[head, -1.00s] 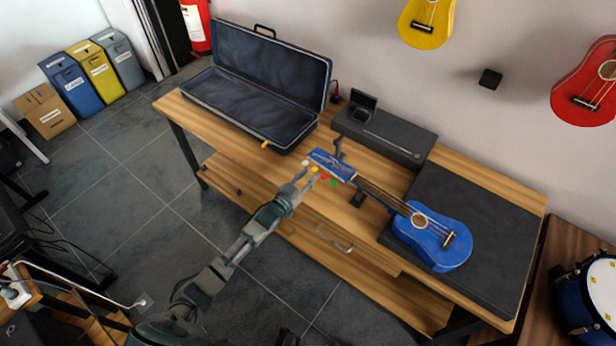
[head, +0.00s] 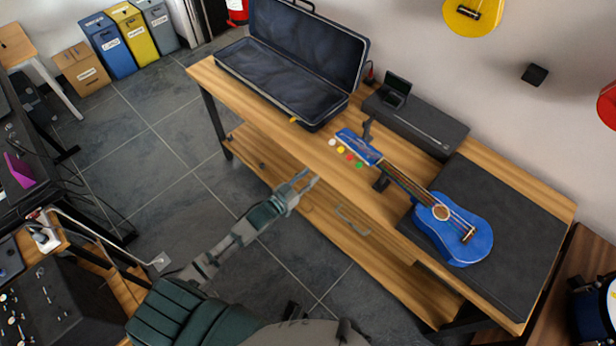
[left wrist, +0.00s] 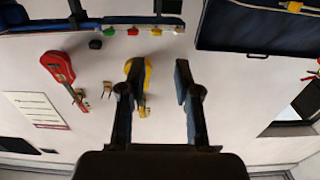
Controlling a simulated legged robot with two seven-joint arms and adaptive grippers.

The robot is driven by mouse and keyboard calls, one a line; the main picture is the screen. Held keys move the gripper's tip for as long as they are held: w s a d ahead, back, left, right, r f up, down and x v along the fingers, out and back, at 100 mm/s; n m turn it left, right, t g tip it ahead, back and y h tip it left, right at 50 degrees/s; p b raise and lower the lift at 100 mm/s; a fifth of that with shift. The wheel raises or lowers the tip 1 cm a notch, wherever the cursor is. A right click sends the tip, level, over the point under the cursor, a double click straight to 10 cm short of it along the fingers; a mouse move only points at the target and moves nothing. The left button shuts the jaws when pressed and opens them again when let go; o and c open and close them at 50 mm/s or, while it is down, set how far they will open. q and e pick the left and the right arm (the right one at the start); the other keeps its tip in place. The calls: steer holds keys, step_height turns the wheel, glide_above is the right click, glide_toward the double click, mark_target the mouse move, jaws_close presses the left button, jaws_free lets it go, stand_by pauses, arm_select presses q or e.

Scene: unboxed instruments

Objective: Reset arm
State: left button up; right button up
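My left arm comes in from the lower left of the head view. My right gripper does not show.
The wooden workbench (head: 405,258) holds an open dark case (head: 275,80) and a black box (head: 420,124). Open floor (head: 185,150) lies left of the bench.

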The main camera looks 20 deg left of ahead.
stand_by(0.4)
arm_select(q)
steer(key=s+f+n+g+y, duration=0.1)
steer(key=s+f+g+y, duration=0.15)
steer(key=s+f, duration=0.65)
steer(key=s+f+n+g+y, duration=0.15)
steer(key=f+g, duration=0.25)
steer(key=f, duration=1.1)
steer(key=s+f+g, duration=0.3)
steer(key=s+f, duration=0.2)
steer(key=s, duration=0.3)
steer(key=s+d+f+g+y, duration=0.1)
steer(key=s+f+g, duration=0.2)
steer(key=s+f, duration=0.3)
steer(key=s+d+f+g+y, duration=0.1)
steer(key=s+f+g, duration=0.2)
steer(key=s, duration=0.9)
step_height(320, 180, down, 2)
steer(key=shift+s+f+m, duration=0.15)
steer(key=shift+f+m, duration=0.1)
steer(key=shift+m, duration=0.1)
steer(key=shift+d, duration=0.1)
